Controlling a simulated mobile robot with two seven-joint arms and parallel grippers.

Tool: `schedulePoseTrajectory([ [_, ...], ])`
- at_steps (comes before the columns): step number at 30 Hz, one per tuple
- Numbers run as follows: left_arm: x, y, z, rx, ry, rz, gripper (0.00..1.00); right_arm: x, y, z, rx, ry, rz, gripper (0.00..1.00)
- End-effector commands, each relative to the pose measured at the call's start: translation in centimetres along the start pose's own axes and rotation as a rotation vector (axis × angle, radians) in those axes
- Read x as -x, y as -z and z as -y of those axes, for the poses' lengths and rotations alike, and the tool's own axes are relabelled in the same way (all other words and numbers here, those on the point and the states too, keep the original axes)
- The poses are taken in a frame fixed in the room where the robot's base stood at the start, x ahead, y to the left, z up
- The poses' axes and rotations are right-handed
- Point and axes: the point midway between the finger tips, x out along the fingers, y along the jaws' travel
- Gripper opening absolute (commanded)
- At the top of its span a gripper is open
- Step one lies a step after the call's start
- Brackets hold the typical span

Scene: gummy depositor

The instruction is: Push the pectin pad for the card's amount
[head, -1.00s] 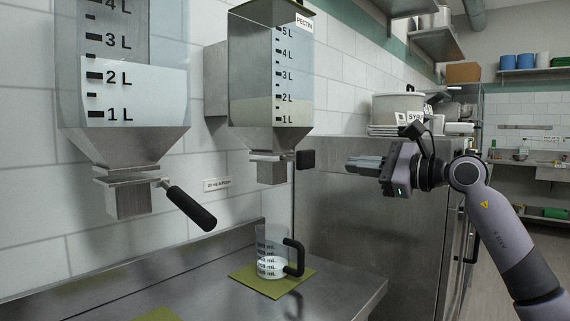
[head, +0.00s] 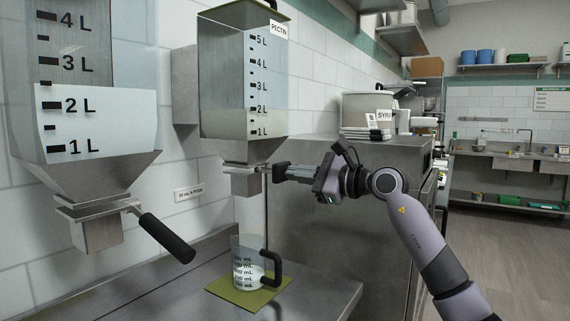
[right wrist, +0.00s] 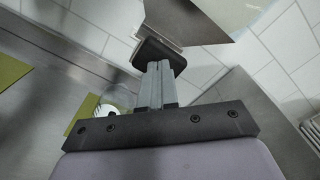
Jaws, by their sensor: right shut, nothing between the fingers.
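The pectin dispenser (head: 243,85) hangs on the wall, labelled PECTIN, with its level a little under the 2 L mark. Its dark push pad (head: 279,171) sticks out at the right of the outlet. My right gripper (head: 288,173) is shut and empty, its fingertips at the pad and seemingly touching it. In the right wrist view the shut fingers (right wrist: 155,82) point at the dark pad (right wrist: 160,54). A clear measuring jug (head: 249,262) with a dark handle stands under the outlet, with whitish content low inside. My left gripper is not in view.
The jug stands on a green mat (head: 222,291) on the steel counter (head: 320,290). A wall label (head: 188,193) seems to read mL a push; its number is unclear. Another dispenser (head: 85,120) with a lever handle (head: 166,238) is at left. A steel cabinet (head: 345,235) stands behind my right arm.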

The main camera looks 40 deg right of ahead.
Motion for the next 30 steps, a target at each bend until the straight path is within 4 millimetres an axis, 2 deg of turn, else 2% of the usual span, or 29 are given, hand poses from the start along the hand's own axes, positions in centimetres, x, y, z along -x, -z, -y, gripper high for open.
schedulePoseTrajectory([
  [14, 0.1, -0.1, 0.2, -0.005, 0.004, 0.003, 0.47, -0.4, 0.0, 0.0, 0.0, -0.001, 0.0, 0.0],
  [30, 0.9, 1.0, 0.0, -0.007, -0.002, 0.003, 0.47, -2.0, -0.1, 0.1, -0.001, 0.001, 0.002, 0.0],
])
